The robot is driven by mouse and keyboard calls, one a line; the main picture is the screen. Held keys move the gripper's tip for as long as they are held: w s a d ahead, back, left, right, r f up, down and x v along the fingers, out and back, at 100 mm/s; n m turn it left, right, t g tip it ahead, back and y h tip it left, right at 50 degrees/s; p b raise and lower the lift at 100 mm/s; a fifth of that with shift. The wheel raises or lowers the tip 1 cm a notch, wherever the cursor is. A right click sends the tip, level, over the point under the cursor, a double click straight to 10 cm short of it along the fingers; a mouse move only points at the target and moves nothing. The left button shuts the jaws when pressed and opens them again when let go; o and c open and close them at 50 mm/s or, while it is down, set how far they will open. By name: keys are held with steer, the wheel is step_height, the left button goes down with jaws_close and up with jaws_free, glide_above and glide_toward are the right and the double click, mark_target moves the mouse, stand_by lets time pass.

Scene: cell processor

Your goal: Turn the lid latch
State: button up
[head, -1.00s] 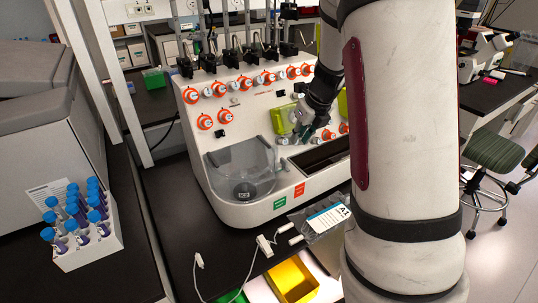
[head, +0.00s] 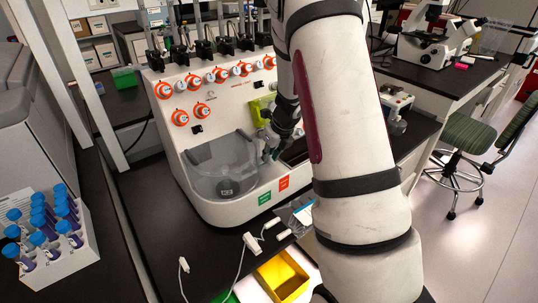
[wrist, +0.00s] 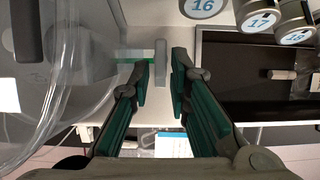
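The white cell processor (head: 205,105) has a clear round lid (head: 222,165) over its bowl at the front left. In the wrist view the clear lid (wrist: 75,70) fills the left side. The lid latch (wrist: 161,62) looks like a small upright grey bar just right of the lid's edge. My gripper (wrist: 162,78) is open, with its green-padded fingertips to the left and right of the latch's lower part. I cannot tell whether they touch it. In the head view my gripper (head: 268,148) is at the lid's right side, partly hidden by my arm.
Orange-ringed knobs (head: 201,111) line the processor's front. A dark recessed tray (wrist: 255,80) lies right of the latch, below numbered knobs (wrist: 258,20). A tube rack (head: 62,250) stands at the left. A bag (head: 296,215) and a yellow bin (head: 283,277) are in front.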

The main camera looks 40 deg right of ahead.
steer(key=shift+f, duration=0.15)
steer(key=shift+c, duration=0.2)
jaws_close()
steer(key=shift+a+m+h+p, duration=0.25)
steer(key=shift+m+p, duration=0.35)
steer(key=shift+p, duration=0.4)
steer(key=shift+m+h+p, duration=0.25)
steer(key=shift+m+p, duration=0.35)
steer(key=shift+p, duration=0.05)
steer(key=shift+w+m, duration=0.1)
steer(key=shift+m, duration=0.2)
steer(key=shift+o, duration=0.2)
jaws_free()
